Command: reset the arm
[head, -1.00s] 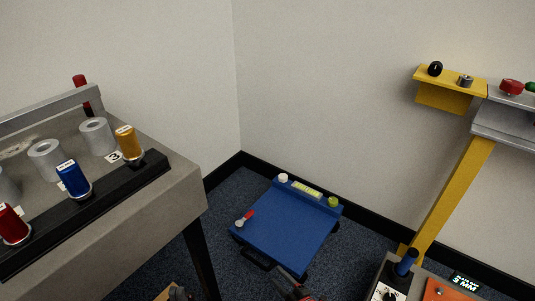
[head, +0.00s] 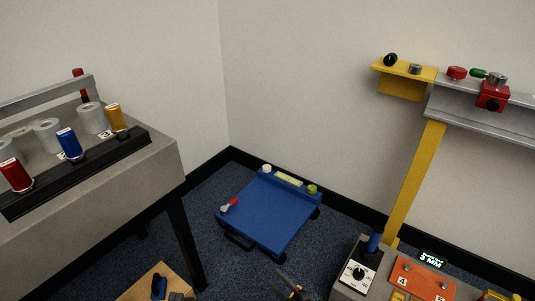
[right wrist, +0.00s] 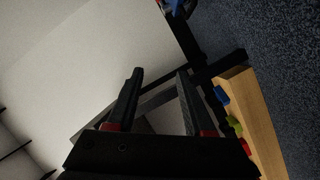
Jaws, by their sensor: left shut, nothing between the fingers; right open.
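My left gripper (head: 177,296) shows only as a small dark tip at the bottom edge, in front of a wooden surface; it is shut and empty. My right gripper (head: 290,287) is at the bottom middle, over the dark carpet; its fingers are apart. In the right wrist view the two dark fingers (right wrist: 158,102) with red bases stand apart with nothing between them. Most of both arms is out of view.
A grey bench (head: 130,185) with spools stands left. A blue low cart (head: 265,215) sits in the corner. A yellow post (head: 415,180) carries a shelf at right. A control box (head: 358,275) and orange panel (head: 420,277) are lower right. The wooden surface (head: 150,275) holds a blue item.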

